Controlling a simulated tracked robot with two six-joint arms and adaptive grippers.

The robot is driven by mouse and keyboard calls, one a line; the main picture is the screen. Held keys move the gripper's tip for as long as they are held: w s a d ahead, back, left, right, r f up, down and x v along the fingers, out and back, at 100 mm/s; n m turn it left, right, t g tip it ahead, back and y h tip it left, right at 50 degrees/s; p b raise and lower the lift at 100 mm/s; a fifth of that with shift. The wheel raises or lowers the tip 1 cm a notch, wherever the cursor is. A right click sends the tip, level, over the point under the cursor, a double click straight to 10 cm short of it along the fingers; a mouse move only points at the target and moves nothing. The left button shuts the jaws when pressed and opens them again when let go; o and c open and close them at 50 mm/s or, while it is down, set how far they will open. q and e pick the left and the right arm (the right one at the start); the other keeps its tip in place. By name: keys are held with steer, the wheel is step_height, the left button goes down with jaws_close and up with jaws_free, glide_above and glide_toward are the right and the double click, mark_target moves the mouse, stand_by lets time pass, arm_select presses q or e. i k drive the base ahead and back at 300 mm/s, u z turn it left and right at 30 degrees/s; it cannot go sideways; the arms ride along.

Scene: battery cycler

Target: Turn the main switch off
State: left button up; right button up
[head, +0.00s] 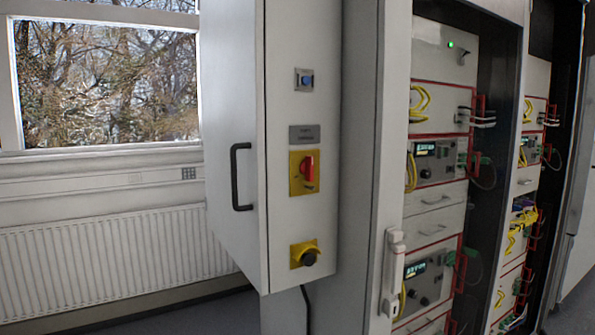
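The main switch (308,170) is a red rotary handle on a yellow plate (296,187), on the narrow side face of the grey cabinet (278,230). The red handle looks roughly upright, slightly tilted; its exact setting is too small to read. A grey label plate (304,134) sits just above it. Neither of my grippers shows in the head view.
A blue button (305,80) is above the switch, and a yellow-based black knob (307,257) is below it. A black door handle (239,177) sticks out at left. Racks with instruments (436,162) and yellow cables stand at right. A radiator (110,255) is under the window.

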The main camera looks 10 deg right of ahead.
mark_target(307, 166)
steer(key=z, duration=0.15)
steer(key=i, duration=0.95)
steer(key=u, duration=0.05)
